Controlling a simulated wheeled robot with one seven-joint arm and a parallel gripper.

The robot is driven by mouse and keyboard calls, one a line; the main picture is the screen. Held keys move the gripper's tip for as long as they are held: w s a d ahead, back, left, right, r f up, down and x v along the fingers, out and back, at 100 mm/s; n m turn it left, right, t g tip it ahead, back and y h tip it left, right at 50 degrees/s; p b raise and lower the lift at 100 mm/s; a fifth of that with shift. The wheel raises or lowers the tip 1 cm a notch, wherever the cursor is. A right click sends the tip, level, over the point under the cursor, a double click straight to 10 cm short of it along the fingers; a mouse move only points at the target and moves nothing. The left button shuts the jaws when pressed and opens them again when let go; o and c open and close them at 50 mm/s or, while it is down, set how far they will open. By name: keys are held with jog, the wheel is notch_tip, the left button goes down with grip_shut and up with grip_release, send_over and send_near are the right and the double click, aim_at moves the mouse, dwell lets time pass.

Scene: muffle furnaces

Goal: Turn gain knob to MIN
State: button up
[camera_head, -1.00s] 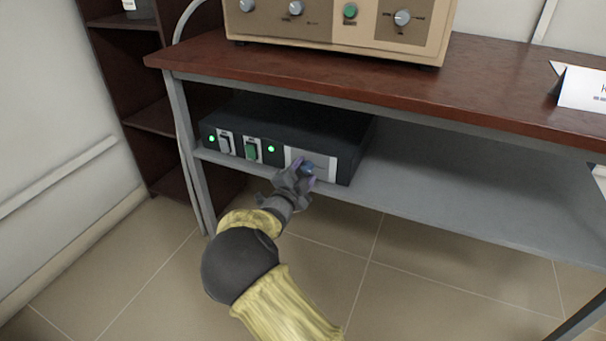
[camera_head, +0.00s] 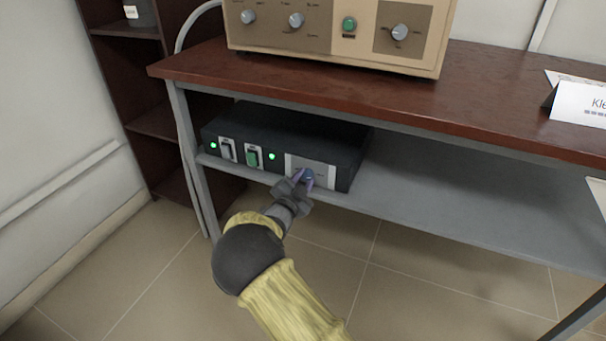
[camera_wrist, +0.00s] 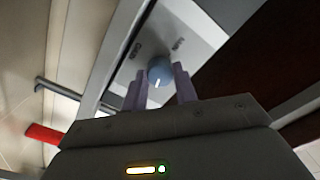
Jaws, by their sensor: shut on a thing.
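A round blue knob (camera_wrist: 159,73) with a white pointer line sits on the light panel (camera_wrist: 195,35) of a black box (camera_head: 290,133) on the lower shelf. In the wrist view the pointer line faces down toward my gripper's palm. Small labels on the panel beside the knob are too blurred to read surely. In the head view the knob (camera_head: 308,175) is partly hidden by my fingers. My gripper (camera_wrist: 161,84) is shut on the knob, one finger on each side; it also shows in the head view (camera_head: 304,179).
Left of the knob, the box front has a grey switch (camera_head: 227,149), a green switch (camera_head: 252,157) and lit green lamps. A beige instrument (camera_head: 340,30) with other knobs stands on the brown tabletop (camera_head: 500,90) above. The grey shelf (camera_head: 440,190) right of the box is clear.

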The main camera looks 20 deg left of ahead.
jog(key=n+p, duration=0.3)
jog(key=shift+r+n+p, duration=0.2)
jog(key=shift+n+p, duration=0.2)
jog(key=n+p, duration=0.3)
jog(key=n, duration=0.1)
jog(key=shift+f+n+p, duration=0.1)
jog(key=shift+n+p, duration=0.2)
jog(key=n+p, duration=0.2)
jog(key=n, duration=0.2)
jog(key=n+p, duration=0.2)
jog(key=n, duration=0.3)
jog(key=shift+f, duration=0.1)
jog(key=n+p, duration=0.1)
jog(key=n, duration=0.3)
jog(key=shift+n, duration=0.3)
jog(key=n, duration=0.3)
jog(key=shift+n, duration=0.3)
jog(key=n+p, duration=0.1)
jog(key=n, duration=0.2)
jog(key=shift+n, duration=0.3)
jog(key=n, duration=0.4)
